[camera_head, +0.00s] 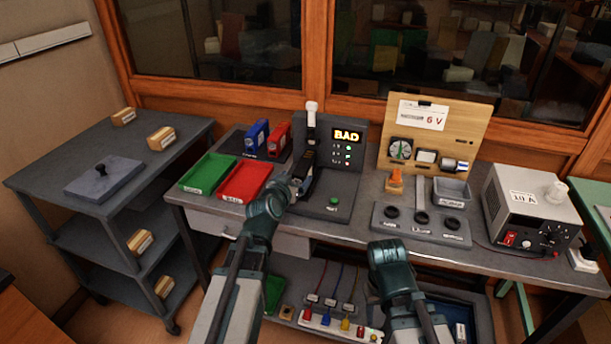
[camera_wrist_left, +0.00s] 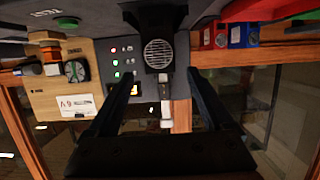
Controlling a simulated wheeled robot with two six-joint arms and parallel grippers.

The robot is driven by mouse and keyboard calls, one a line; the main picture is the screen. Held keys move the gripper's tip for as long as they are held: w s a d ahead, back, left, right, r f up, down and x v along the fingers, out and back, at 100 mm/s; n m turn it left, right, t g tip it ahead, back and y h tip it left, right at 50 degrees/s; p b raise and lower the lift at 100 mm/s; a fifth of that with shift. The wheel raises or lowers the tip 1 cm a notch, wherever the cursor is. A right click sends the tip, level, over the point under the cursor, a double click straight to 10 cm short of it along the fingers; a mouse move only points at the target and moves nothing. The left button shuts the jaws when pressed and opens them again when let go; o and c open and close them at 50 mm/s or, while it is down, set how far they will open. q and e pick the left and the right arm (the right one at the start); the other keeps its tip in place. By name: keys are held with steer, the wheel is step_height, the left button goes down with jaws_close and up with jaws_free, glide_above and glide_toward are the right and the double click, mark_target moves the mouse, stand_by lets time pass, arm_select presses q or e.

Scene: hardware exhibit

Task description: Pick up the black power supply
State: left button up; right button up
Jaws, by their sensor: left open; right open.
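The black power supply (camera_wrist_left: 158,50), with a round fan grille, shows in the left wrist view against the grey tester. The tester (camera_head: 346,176) stands on the bench in the head view with its display lit "BAD". My left gripper (camera_head: 305,168) is over the front of the tester and partly covers the power supply in that view. In the left wrist view its two dark fingers (camera_wrist_left: 160,85) are apart, with the power supply framed between and beyond them. I cannot tell whether they touch it. My right forearm shows low in the head view, but its gripper is hidden.
Green (camera_head: 208,174) and red (camera_head: 245,182) trays lie left of the tester, with blue (camera_head: 256,137) and red (camera_head: 279,138) units behind. A wooden gauge board (camera_head: 440,112) and a bench supply box (camera_head: 530,210) stand right. A grey cart (camera_head: 60,165) is far left.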

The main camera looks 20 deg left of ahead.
mark_target(305, 167)
arm_select(q)
steer(key=b+x, duration=0.2)
steer(key=x, duration=0.8)
steer(key=shift+w, duration=0.35)
steer(key=shift+s, duration=0.1)
steer(key=shift+c, duration=0.3)
jaws_close()
stand_by(0.6)
